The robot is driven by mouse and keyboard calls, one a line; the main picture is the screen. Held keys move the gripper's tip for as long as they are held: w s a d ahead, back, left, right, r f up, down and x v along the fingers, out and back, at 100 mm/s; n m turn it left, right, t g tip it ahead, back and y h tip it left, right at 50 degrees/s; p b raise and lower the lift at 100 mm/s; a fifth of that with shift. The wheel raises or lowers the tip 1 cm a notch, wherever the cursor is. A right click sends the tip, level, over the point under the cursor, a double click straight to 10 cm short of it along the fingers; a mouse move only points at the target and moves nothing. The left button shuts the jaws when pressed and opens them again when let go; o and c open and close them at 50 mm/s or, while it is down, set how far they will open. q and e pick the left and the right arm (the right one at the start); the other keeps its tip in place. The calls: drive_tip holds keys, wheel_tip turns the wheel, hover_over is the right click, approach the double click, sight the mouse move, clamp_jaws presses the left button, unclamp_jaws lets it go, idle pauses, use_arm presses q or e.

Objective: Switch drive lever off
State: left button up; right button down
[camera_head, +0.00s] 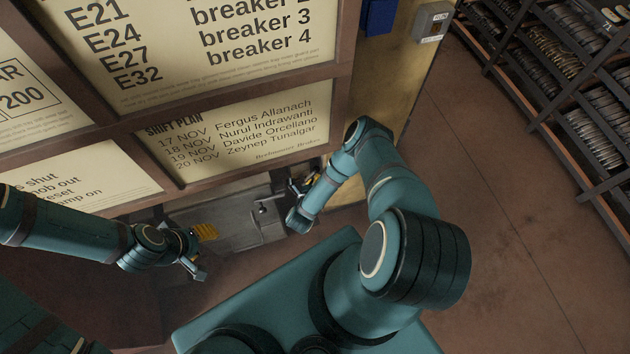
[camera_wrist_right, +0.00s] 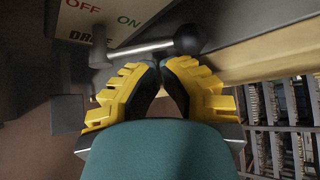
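The rod runs nearly level from a pivot at left, and the knob lies toward the ON side. A label panel (camera_wrist_right: 105,18) behind it reads OFF at left and ON at right, with DRIVE partly covered. My right gripper (camera_wrist_right: 160,66) has its yellow-and-black fingers together just below the rod, with nothing visible between the tips; contact is unclear. In the head view my left gripper (camera_head: 205,232) is left of the grey panel, its opening unclear.
A grey metal panel (camera_head: 235,228) sits below the sign board (camera_head: 240,130). A grey box (camera_head: 432,22) is on the yellowish post. Racks of parts (camera_head: 575,70) stand at the right. The brown floor (camera_head: 500,230) between is clear.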

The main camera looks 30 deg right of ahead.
use_arm(q)
drive_tip(key=shift+d, duration=0.1)
drive_tip(key=shift+r+p, duration=0.75)
drive_tip(key=shift+r, duration=0.05)
use_arm(e)
drive_tip(key=shift+r, duration=0.85)
